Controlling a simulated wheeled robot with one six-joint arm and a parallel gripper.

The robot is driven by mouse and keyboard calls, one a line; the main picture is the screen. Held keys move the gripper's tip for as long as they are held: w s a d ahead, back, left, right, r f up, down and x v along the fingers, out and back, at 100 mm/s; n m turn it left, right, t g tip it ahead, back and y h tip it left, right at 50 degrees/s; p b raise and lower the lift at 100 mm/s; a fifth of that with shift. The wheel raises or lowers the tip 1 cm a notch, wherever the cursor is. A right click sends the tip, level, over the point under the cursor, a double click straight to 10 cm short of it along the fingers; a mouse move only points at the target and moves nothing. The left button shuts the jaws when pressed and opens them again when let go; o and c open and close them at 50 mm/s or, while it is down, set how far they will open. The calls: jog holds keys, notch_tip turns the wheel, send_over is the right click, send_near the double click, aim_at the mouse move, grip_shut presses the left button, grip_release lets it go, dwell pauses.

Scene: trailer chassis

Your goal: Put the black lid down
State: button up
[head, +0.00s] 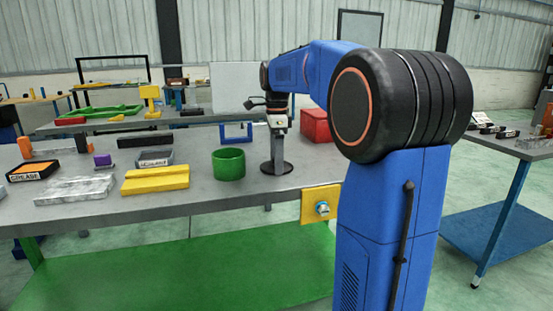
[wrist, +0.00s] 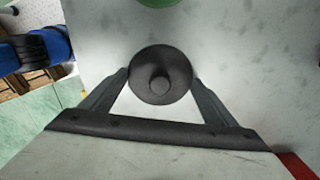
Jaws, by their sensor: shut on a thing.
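The black lid (wrist: 160,76) is a round dark disc with a knob in its middle. In the wrist view it sits between the two fingers of my gripper (wrist: 160,84), which touch its sides. In the head view my gripper (head: 277,163) points straight down over the grey table (head: 215,204), with the lid (head: 285,169) flat at its tips. The lid is at or very close to the tabletop; I cannot tell whether it touches.
A green cup (head: 228,165) stands just left of the lid. A yellow block (head: 155,179) lies further left, with a black grease box (head: 34,171) beyond. A blue frame (head: 236,132) and a red box (head: 316,125) are behind. Bare tabletop lies in front.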

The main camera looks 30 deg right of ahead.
jog(key=o, duration=1)
jog(key=shift+o, duration=0.2)
notch_tip(320, 180, up, 12)
jog(key=s+a+f+n+t, duration=0.1)
jog(key=s+a+f+n, duration=0.4)
jog(key=s+f+n, duration=0.2)
jog(key=s+a+f+n+t, duration=0.2)
jog(key=s+a+f+n, duration=0.3)
jog(key=s+f+n, duration=0.3)
jog(key=s+a+f+n+t, duration=0.1)
jog(key=s+a+f+n, duration=0.5)
jog(key=s+f, duration=0.6)
jog(key=s+n, duration=0.2)
jog(key=s, duration=0.1)
jog(key=shift+f+t, duration=0.35)
jog(key=shift+t, duration=0.05)
